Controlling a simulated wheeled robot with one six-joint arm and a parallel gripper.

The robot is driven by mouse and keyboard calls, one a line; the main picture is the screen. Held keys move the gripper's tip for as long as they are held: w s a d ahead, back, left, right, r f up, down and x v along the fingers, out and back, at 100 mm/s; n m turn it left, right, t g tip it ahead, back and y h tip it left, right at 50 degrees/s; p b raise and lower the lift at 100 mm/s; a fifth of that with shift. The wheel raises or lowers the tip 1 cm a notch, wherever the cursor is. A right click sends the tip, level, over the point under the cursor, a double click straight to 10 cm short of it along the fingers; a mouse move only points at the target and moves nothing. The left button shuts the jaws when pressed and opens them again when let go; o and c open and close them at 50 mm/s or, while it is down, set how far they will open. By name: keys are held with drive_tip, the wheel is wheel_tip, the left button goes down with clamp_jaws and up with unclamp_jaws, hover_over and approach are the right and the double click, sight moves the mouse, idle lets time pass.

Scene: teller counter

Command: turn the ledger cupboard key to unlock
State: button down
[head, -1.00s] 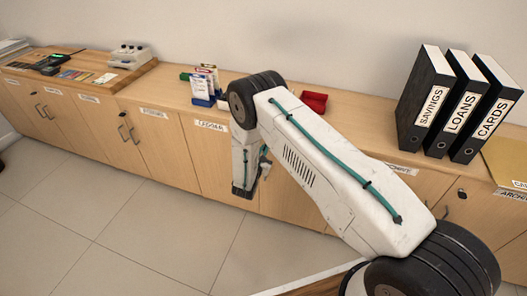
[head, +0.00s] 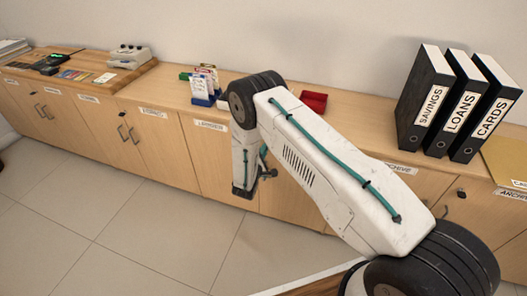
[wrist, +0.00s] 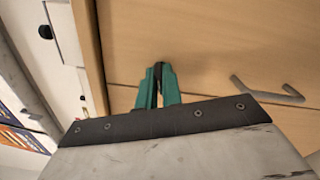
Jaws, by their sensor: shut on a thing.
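The ledger cupboard (head: 208,160) is the wooden door under the ledger label (head: 211,125) in the head view. My gripper (wrist: 158,82) has its teal fingers close together against the wooden front in the wrist view. They are shut on a small dark piece, the key (wrist: 158,70), of which only a bit shows between the tips. How far the key is turned cannot be seen. In the head view my arm hides the fingertips and the lock; only part of my gripper (head: 265,170) shows beside the forearm.
A bent metal handle (wrist: 266,91) sticks out right of my fingers in the wrist view. A paler panel with a dark round lock (wrist: 45,32) is at left. Binders (head: 468,105), a red box (head: 313,102) and a card holder (head: 203,88) stand on the counter.

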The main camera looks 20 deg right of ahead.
drive_tip(key=shift+m, duration=2.2)
drive_tip(key=shift+f, duration=0.1)
drive_tip(key=c, duration=1.6)
unclamp_jaws()
drive_tip(key=shift+o, duration=0.2)
drive_tip(key=v, duration=0.7)
drive_tip(key=shift+s+a, duration=0.2)
drive_tip(key=shift+s, duration=0.15)
